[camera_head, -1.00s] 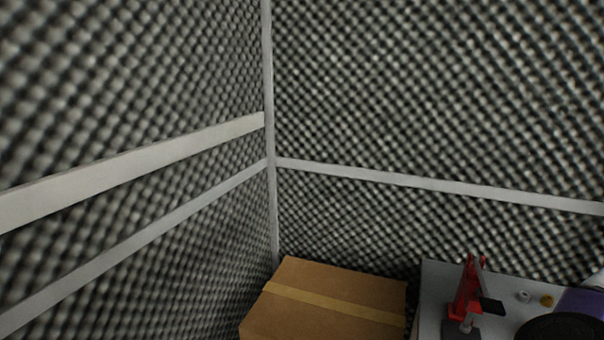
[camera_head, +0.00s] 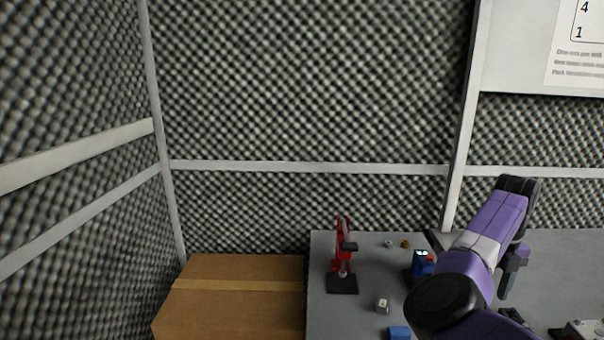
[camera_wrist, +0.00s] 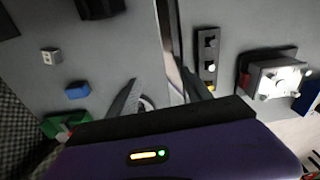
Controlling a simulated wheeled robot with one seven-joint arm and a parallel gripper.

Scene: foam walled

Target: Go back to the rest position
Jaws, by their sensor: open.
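My purple and grey arm reaches over the grey table (camera_head: 560,255) at the right of the head view. My gripper shows in the wrist view (camera_wrist: 165,95), with two dark fingers spread apart and nothing seen between them. It is above the table top.
A cardboard box (camera_head: 230,300) stands left of the table. On the table are a red device on a black base (camera_head: 342,260), a small blue device (camera_head: 423,263), a grey cube (camera_head: 382,305) and a blue block (camera_head: 399,332). A black strip (camera_wrist: 207,55) lies right of my gripper.

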